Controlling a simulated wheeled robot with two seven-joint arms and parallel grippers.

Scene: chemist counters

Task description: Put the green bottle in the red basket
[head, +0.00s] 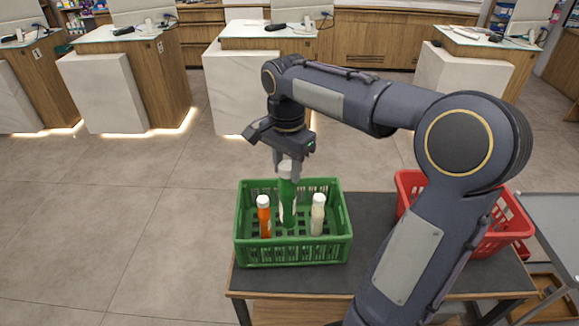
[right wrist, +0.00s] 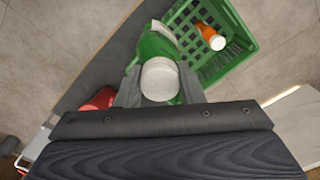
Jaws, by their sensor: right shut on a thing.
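The green bottle (head: 287,203) with a white cap is upright in my right gripper (head: 287,168), whose fingers are closed around its upper part. In the head view it shows over the inside of the green basket (head: 293,254); I cannot tell whether its base touches the basket floor. In the right wrist view the bottle (right wrist: 158,48) shows between the fingers (right wrist: 160,88), cap toward the camera. The red basket (head: 408,186) stands at the right of the table, partly hidden behind my right arm. My left gripper is not in view.
An orange bottle (head: 264,216) and a white bottle (head: 317,215) stand in the green basket, either side of the green one. Both baskets are on a dark table (head: 372,215). A grey surface (head: 557,222) is at the right. Counters line the back, with open floor before them.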

